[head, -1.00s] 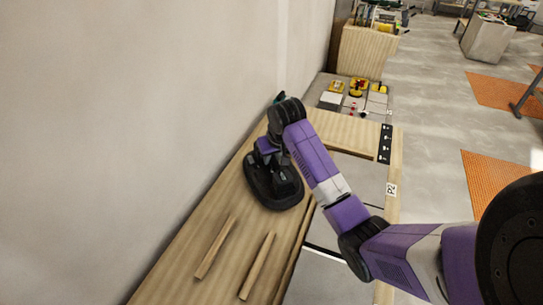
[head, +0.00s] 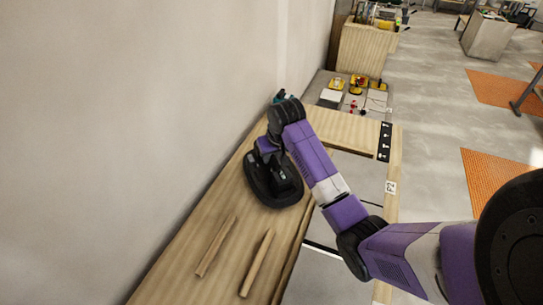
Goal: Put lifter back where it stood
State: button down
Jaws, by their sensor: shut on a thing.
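The lifter (head: 273,192) is a black, rounded, oval-based tool with a raised handle. It is at the wall side of the wooden bench, beyond two wooden strips. My gripper (head: 270,156) is at the lifter's far upper end, shut on it. My purple and black arm reaches in from the right and covers part of that end. The fingertips and their exact hold are hidden. I cannot tell whether the lifter's base touches the wood or hangs just above it.
Two wooden strips, a left one (head: 216,247) and a right one (head: 257,264), lie on the wooden bench (head: 178,272). Grey tiles (head: 357,178) lie right of the lifter in a wooden frame. A wall (head: 150,120) runs close on the left. Yellow tools (head: 357,84) lie beyond.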

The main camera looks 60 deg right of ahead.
jog(key=shift+f, duration=0.35)
dwell(0.7)
jog(key=c, duration=1.3)
grip_release()
jog(key=shift+c, duration=0.2)
jog(key=shift+o, duration=0.9)
jog(key=shift+f, duration=0.1)
jog(key=shift+v, duration=3.95)
